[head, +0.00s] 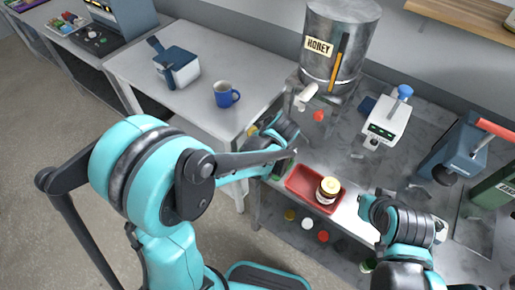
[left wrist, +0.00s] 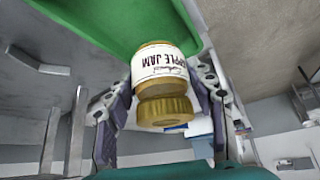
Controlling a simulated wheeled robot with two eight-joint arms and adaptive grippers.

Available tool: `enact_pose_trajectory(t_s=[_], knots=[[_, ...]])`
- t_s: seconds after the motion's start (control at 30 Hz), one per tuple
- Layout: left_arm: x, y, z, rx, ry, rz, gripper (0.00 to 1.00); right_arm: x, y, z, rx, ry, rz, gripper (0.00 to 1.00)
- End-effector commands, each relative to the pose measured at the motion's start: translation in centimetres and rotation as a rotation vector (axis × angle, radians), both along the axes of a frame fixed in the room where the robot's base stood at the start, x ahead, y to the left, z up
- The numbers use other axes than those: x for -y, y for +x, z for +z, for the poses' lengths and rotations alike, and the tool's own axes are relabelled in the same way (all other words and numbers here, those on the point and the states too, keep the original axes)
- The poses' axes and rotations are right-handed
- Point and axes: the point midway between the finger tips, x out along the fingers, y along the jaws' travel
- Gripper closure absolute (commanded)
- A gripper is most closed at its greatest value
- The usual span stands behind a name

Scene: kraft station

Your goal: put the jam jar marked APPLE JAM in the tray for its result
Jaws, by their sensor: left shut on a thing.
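A jar marked APPLE JAM (left wrist: 160,62), with a gold lid and white label, shows in the left wrist view between the fingers of my left gripper (left wrist: 163,92). My left gripper is shut on it. The jar appears upside down in that picture. A green tray (left wrist: 95,22) is close beyond it; I cannot tell whether they touch. In the head view my left gripper (head: 278,150) is over the bench's left end and hides the held jar. A red tray (head: 303,183) beside it holds another jar (head: 329,190). My right gripper (head: 370,205) is right of the red tray, its opening unclear.
A honey tank (head: 338,45) stands at the back of the bench. A white scale (head: 387,120) and a blue-grey press (head: 452,148) with a red handle are to the right. A blue mug (head: 223,95) stands on the left table. Several round lids (head: 307,223) lie below the bench front.

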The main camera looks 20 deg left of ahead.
Motion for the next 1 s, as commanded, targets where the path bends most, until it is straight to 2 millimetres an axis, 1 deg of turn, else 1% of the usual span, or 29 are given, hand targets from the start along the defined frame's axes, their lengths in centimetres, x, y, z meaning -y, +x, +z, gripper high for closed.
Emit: enact_pose_trajectory(t_s=[0.1,0.2,0.27,0.47,0.6,0.63,0.67,0.7,1.0], knots=[[0.0,0.0,-2.0,0.0,0.0,0.0,0.95,0.0,0.0,-0.9,0.0,0.0,0.0,1.0],[0.1,0.0,-3.4,0.0,0.0,-0.001,0.95,0.0,0.0,-1.5,0.0,0.0,0.0,1.0],[0.1,0.0,-3.6,0.0,0.001,-0.001,0.95,0.0,0.0,-1.5,0.0,0.0,0.0,1.0],[0.1,0.0,-3.4,0.0,0.0,-0.001,0.95,0.0,0.0,-1.3,0.0,0.0,0.0,1.0],[0.1,0.0,-3.9,0.0,0.0,-0.001,0.95,0.0,0.0,-1.8,0.0,0.0,0.0,1.0],[0.1,0.0,-3.8,0.0,0.0,0.0,0.38,0.0,0.0,-1.7,0.0,0.0,0.0,1.0],[0.1,0.0,-3.8,0.0,0.0,0.0,0.3,0.0,0.0,-1.7,0.0,0.0,0.0,1.0],[0.1,0.0,-3.7,0.0,0.0,0.0,0.25,0.0,0.0,-1.6,0.0,0.0,0.0,1.0],[0.1,0.0,-3.7,0.0,0.0,0.0,0.25,0.0,0.0,-1.6,0.0,0.0,0.0,1.0]])
